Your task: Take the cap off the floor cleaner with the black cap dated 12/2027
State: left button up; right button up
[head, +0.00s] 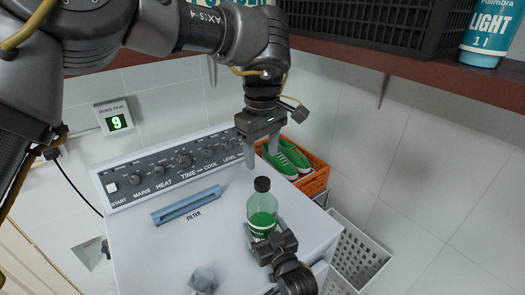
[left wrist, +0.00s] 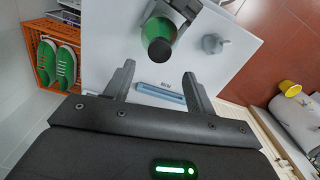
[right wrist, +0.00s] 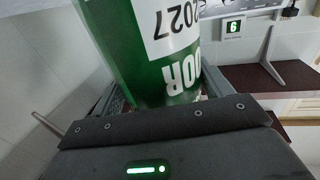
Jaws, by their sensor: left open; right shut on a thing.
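The floor cleaner bottle (head: 262,212) is green with a black cap (head: 262,184), and stands upright over the white machine top. In the right wrist view its label (right wrist: 172,25) appears upside down, showing "2027" and part of "FLOOR"; the rest of the date is out of view. My right gripper (head: 268,240) is shut around the bottle's lower body. My left gripper (head: 260,158) is open and empty, pointing down just above the cap. In the left wrist view the cap (left wrist: 160,50) lies slightly beyond the open fingertips (left wrist: 159,70), apart from them.
A blue filter handle (head: 187,205) and a control panel (head: 180,165) are on the machine (head: 150,250). A grey knob-like thing (head: 203,280) is at the front. An orange crate (head: 318,180) with green shoes and a white basket (head: 358,255) stand right. A brown shelf (head: 440,75) hangs above.

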aim_at(262, 181)
pick_arm(q)
jog(key=shift+m, duration=0.9)
pick_arm(e)
jog(key=shift+f, duration=0.35)
pick_arm(q)
jog(key=shift+f, duration=4.05)
